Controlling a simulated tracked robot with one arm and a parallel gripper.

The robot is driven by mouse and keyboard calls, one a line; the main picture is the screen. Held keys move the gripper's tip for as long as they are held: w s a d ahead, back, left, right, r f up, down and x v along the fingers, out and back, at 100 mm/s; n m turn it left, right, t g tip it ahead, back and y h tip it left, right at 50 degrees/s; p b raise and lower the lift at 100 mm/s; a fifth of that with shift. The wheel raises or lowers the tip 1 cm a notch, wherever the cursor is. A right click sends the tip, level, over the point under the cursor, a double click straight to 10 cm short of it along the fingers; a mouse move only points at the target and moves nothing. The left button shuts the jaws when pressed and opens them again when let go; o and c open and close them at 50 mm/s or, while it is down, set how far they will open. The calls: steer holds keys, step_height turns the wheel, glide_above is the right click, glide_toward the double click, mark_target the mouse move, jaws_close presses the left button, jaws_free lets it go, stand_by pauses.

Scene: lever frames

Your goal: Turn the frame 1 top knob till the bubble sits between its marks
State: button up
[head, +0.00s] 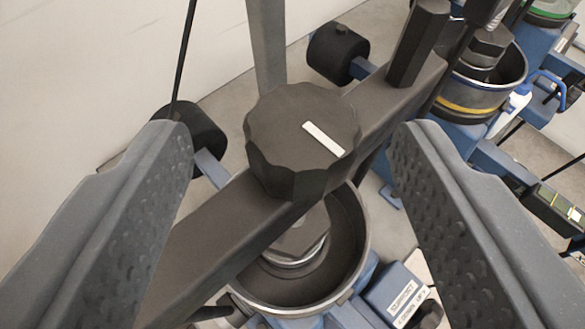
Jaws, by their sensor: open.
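A dark, scalloped top knob (300,143) with a white stripe on its upper face sits on a dark crossbar (205,240). The stripe slants down to the right. My gripper (290,135) is open, with one textured finger on the left and one on the right. The knob lies between the two fingers in the picture, and a gap shows on each side, so neither finger seems to touch it. I cannot make out a bubble or its marks on this frame.
Below the crossbar is a round metal bowl (362,235). A blue labelled box (395,293) stands at its lower right. A dark post (417,40) rises from the bar behind the knob. A second frame with a yellow-banded bowl (470,103) stands at upper right. A pale wall fills the upper left.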

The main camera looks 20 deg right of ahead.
steer(key=b+v, duration=0.1)
steer(key=v, duration=0.8)
steer(key=shift+s+b, duration=0.15)
steer(key=shift+b, duration=0.25)
steer(key=shift+a, duration=0.1)
